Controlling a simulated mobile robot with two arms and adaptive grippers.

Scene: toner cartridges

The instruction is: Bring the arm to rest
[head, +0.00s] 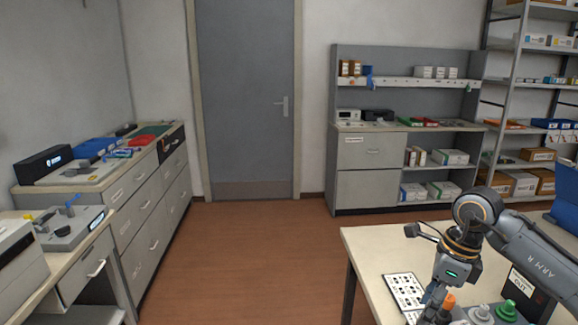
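My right arm (520,246) comes in from the right edge and bends downward at a dark wrist joint. My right gripper (432,308) points down over the light-topped table (372,245) at the lower right. It is beside the right edge of a white printed sheet (404,290). Its fingertips are small and near the bottom edge of the view, so I cannot tell whether they are open or hold anything. My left gripper is not in view.
Orange (448,301), grey (480,312) and green (506,311) capped items stand right of the gripper. A dark box marked OUT (520,284) stands behind them. A blue bin (566,200) is at the right edge. Open brown floor (250,250) lies left of the table.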

